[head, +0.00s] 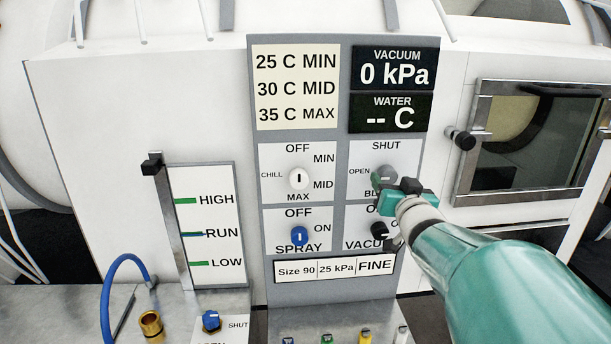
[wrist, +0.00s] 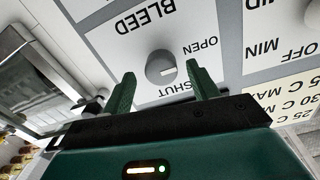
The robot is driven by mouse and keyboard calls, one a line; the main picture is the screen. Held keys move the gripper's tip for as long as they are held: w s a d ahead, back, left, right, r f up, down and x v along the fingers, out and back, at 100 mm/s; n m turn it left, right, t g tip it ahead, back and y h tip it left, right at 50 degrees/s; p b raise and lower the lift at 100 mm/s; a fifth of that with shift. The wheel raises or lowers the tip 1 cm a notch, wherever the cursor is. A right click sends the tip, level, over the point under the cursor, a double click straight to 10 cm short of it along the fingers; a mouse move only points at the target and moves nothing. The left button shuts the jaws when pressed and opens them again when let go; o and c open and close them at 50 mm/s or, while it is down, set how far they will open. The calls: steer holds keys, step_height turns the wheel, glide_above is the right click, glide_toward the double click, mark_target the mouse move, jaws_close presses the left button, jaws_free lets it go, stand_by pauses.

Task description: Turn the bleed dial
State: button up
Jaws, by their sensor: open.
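The bleed dial (head: 381,176) is a round grey knob on the grey control panel, between SHUT above and OPEN at its left. My green gripper (head: 402,188) is right in front of it and partly covers it and its BLEED label in the head view. In the wrist view, upside down, the dial (wrist: 159,66) shows between the tips of my two fingers (wrist: 161,72). The fingers are apart, with a gap on each side of the knob. I cannot tell how deep they reach around it. A pale mark sits on the dial's face; its exact setting is unclear.
The black vacuum knob (head: 380,231) is just below my gripper. The white chill knob (head: 298,179) and blue spray knob (head: 299,235) are to the left. A framed window door (head: 530,140) with a handle (head: 461,138) is at the right. The display reads 0 kPa.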

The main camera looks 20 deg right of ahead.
steer(key=shift+w+d, duration=0.15)
steer(key=shift+w, duration=0.55)
steer(key=c, duration=1)
